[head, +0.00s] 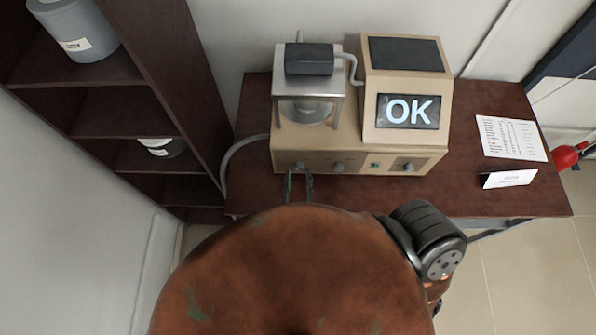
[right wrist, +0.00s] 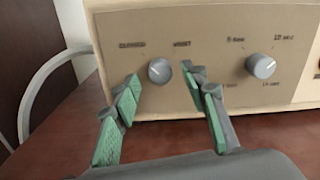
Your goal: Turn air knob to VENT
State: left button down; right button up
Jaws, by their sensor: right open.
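The air knob (right wrist: 160,71) is a small grey round knob at the left end of the machine's beige front panel, with CLOSED printed to its left and a word that looks like VENT to its right. A short pale mark shows on its face, seeming to point up and left towards CLOSED. In the head view the knob (head: 299,166) is small, just beyond my fingertips. My right gripper (head: 299,179) is open, its green-padded fingers (right wrist: 161,78) either side of the knob, with no clear contact. My left gripper is out of view.
The beige machine (head: 355,161) carries an OK screen (head: 408,111) and a metal chamber stand (head: 308,88). A second knob (right wrist: 261,66) sits to the right on its panel. A dark shelf (head: 165,75) stands at left.

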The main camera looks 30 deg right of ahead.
jog(key=shift+w+d, duration=0.4)
jog(key=shift+w, duration=0.2)
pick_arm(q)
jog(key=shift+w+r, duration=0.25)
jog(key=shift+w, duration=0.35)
pick_arm(e)
jog(key=shift+w, duration=0.1)
jog(key=shift+c, duration=0.4)
grip_shut()
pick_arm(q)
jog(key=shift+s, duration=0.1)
